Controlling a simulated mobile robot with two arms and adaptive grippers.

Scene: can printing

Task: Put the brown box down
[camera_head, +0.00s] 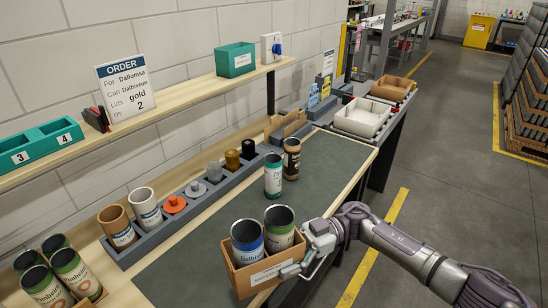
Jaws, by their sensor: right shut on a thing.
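The brown box (240,281) is an open-topped cardboard box with a white label on its front. Two cans stand in it: one with a blue band (247,243) and one with a green band (279,229). My right gripper (301,256) is shut on the box at its right side. The box is over the near edge of the dark work mat (185,270). I cannot tell whether its base touches the mat. My left gripper is out of view.
A green-and-white can (273,175) and a brown-black can (291,158) stand further back on the mat. A grey rack (150,240) with cans and colored lids runs along the wall side. A white bin (360,118) stands beyond. The mat left of the box is clear.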

